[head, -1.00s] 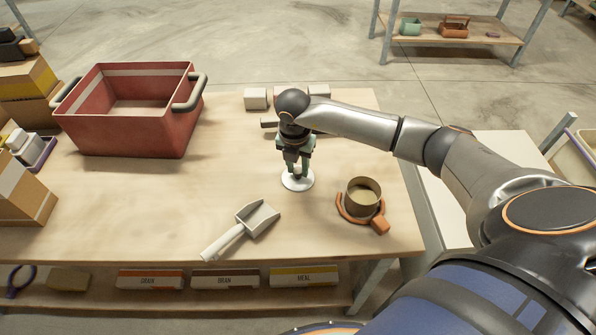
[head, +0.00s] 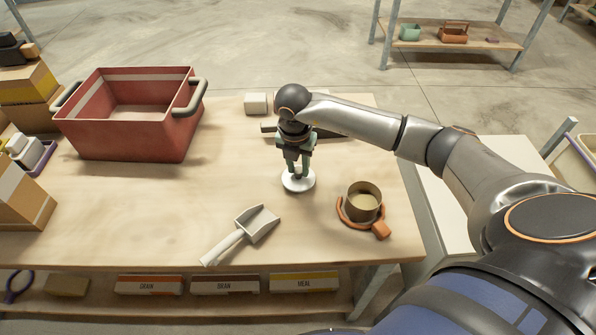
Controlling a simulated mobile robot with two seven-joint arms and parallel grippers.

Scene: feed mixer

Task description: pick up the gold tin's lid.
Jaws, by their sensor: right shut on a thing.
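The gold tin (head: 363,203) stands open at the right of the table, with an orange ring-shaped piece around its base. A pale round lid (head: 289,184) is to the left of the tin, under my right gripper. My right gripper (head: 298,170) points down and is shut on the middle of the lid; its fingers hide the part they grip. I cannot tell whether the lid is clear of the tabletop. My left gripper is not in view.
A white scoop (head: 241,235) lies in front of the lid on the wooden table (head: 150,210). A red bin (head: 125,135) stands at the back left. Small pale blocks (head: 256,103) sit behind my right gripper. Boxes line the left edge. The table between bin and scoop is clear.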

